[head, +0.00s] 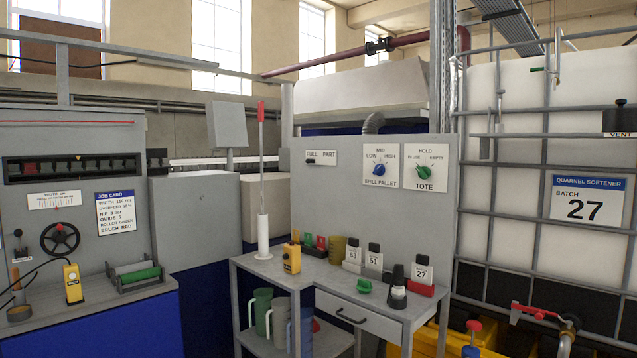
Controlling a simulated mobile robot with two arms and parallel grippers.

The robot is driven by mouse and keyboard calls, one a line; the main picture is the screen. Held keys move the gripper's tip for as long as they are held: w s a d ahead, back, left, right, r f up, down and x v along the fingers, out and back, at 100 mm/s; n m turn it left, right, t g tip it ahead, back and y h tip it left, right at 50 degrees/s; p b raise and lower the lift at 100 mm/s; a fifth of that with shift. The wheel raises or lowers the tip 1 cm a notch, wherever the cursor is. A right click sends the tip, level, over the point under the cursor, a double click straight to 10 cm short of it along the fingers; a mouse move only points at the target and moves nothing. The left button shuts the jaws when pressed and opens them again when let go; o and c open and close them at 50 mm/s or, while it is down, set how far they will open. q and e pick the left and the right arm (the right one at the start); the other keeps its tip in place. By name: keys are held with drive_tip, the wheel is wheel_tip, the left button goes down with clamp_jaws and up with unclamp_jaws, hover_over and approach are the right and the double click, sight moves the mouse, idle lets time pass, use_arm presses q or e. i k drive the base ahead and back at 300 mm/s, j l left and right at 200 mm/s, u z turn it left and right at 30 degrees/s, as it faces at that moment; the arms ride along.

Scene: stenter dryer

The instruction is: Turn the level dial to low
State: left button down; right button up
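The dial with the blue knob (379,170) is on a white plate marked LOW, MID, HIGH and SPILL PALLET, on the grey upright panel (330,215) at the centre right. LOW is at the left of the knob, MID above and HIGH at the right. The knob is too small to tell surely which mark it points at. Neither of my grippers shows in the head view.
Right of it is a TOTE dial with a green knob (423,172). A PULL PART plate (320,158) is at its left. Below stands a grey bench (290,268) with bottles, a yellow device (291,258) and jugs underneath. A caged white tank (540,120) stands at right.

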sight(380, 169)
drive_tip(key=i+j+z, duration=0.8)
drive_tip(key=i, duration=0.2)
drive_tip(key=i+j+z, duration=0.3)
drive_tip(key=i+j, duration=0.1)
drive_tip(key=i, duration=0.1)
